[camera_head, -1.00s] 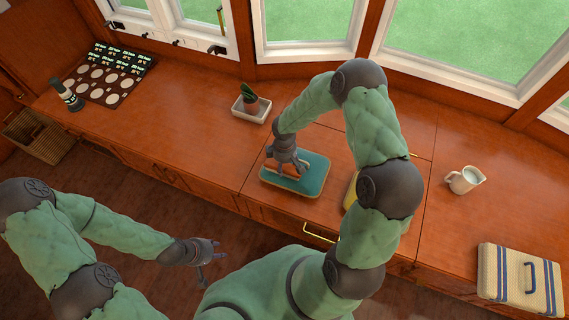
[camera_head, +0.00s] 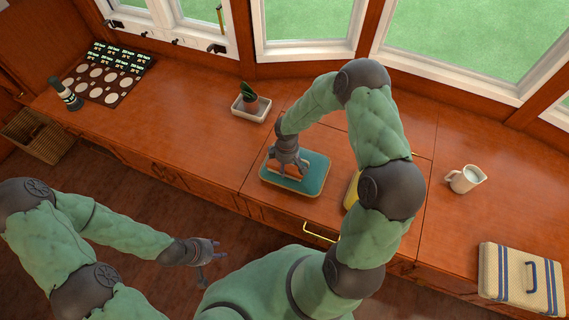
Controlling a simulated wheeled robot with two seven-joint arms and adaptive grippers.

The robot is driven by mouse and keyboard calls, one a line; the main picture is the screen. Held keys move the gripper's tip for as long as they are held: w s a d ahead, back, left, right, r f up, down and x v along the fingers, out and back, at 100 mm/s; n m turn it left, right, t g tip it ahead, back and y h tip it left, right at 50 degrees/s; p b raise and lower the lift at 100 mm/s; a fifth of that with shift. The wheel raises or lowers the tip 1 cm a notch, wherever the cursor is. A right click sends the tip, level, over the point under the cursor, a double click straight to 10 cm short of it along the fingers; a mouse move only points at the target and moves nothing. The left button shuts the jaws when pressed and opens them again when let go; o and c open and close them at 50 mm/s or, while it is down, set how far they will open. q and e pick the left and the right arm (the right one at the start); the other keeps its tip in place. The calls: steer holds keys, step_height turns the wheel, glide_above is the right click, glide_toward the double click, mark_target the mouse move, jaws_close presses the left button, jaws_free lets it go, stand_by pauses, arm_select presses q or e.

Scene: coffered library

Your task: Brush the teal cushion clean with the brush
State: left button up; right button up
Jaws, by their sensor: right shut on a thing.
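The teal cushion (camera_head: 314,181) lies flat on the wooden counter, with a pale edging around it. My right gripper (camera_head: 288,164) reaches over from the right and is shut on the brush (camera_head: 281,169), an orange-brown piece that shows in small part under the fingers. The brush is over the left half of the cushion and looks to touch it; exact contact is hidden by the gripper. My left gripper (camera_head: 207,263) hangs in front of the counter, away from the cushion. Its fingers look apart and hold nothing.
A yellow thing (camera_head: 351,190) is partly hidden behind my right arm. A white jug (camera_head: 465,180) and a striped box (camera_head: 520,281) are at right. A dark bottle (camera_head: 66,95) and a board (camera_head: 105,82) are at far left.

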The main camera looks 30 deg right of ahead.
steer(key=shift+s+d+r, duration=0.1)
steer(key=shift+s+d, duration=0.6)
steer(key=shift+s, duration=0.05)
steer(key=shift+s+d+b, duration=0.3)
steer(key=shift+s+d, duration=0.7)
steer(key=shift+s, duration=0.15)
steer(key=shift+w+a+f, duration=0.2)
steer(key=shift+w+a, duration=0.9)
steer(key=shift+w, duration=0.1)
steer(key=shift+w+a+b, duration=0.3)
steer(key=shift+w+a, duration=0.65)
steer(key=shift+w, duration=0.1)
steer(key=shift+r, duration=0.1)
steer(key=shift+d, duration=0.1)
